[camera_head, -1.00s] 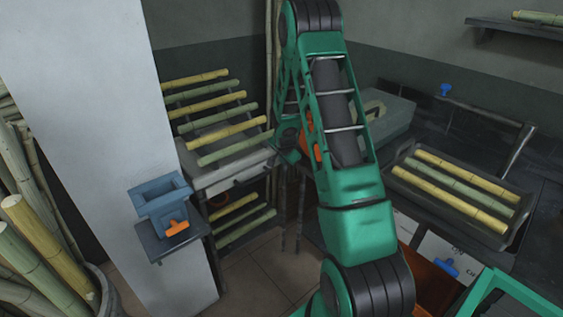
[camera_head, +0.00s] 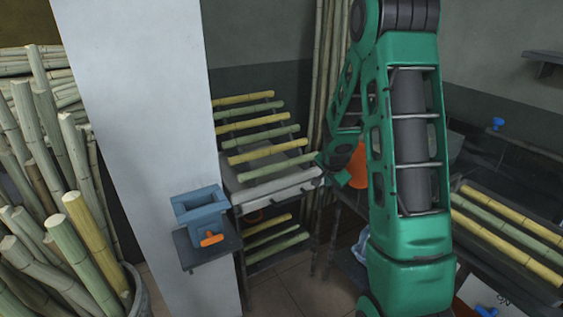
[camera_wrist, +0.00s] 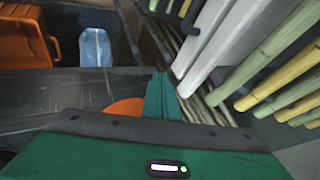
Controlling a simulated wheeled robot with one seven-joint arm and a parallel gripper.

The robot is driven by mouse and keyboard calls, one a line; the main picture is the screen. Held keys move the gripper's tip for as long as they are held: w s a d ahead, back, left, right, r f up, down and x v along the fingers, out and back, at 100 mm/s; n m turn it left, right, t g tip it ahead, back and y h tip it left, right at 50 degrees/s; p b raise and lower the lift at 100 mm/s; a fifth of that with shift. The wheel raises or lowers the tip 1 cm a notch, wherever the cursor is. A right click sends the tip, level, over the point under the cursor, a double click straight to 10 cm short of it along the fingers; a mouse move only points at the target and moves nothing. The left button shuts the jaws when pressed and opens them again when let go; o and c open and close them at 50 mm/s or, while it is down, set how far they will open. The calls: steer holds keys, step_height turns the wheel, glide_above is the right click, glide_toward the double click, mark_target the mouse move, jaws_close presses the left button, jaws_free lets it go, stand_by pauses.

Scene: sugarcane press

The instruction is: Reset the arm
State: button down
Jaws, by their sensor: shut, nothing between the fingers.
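My green arm fills the right middle of the head view, bent with its elbow at the top and its forearm angling down behind the upper arm. My gripper (camera_head: 338,172) shows small there, partly hidden, near the right end of the cane rack. In the wrist view my gripper (camera_wrist: 160,98) is shut, with its green fingers together and nothing held. An orange rounded piece (camera_wrist: 125,107) shows beside the fingers; I cannot tell what it is.
A rack (camera_head: 270,175) holds yellow and green cane poles. A blue vise-like device (camera_head: 202,212) sits on a shelf by the white pillar (camera_head: 140,130). Cane bundles (camera_head: 60,215) stand left. A tray of cane (camera_head: 515,240) lies right. The wrist view shows an orange crate (camera_wrist: 28,35) and clear bluish container (camera_wrist: 95,47).

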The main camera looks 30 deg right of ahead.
steer(key=s+a+r+n+g+y, duration=0.1)
steer(key=s+a+r, duration=0.4)
steer(key=s, duration=0.7)
steer(key=s+a+r+n+g+y, duration=0.2)
steer(key=s+a+r+n, duration=0.3)
steer(key=s, duration=0.7)
steer(key=s+a+r+n+g+y, duration=0.1)
steer(key=s+a+r+n, duration=0.3)
steer(key=s, duration=0.8)
steer(key=shift+s+a+r+g+y, duration=0.2)
steer(key=shift+a+r+g+y, duration=0.1)
steer(key=shift+a+r+g, duration=0.5)
steer(key=shift+f, duration=0.15)
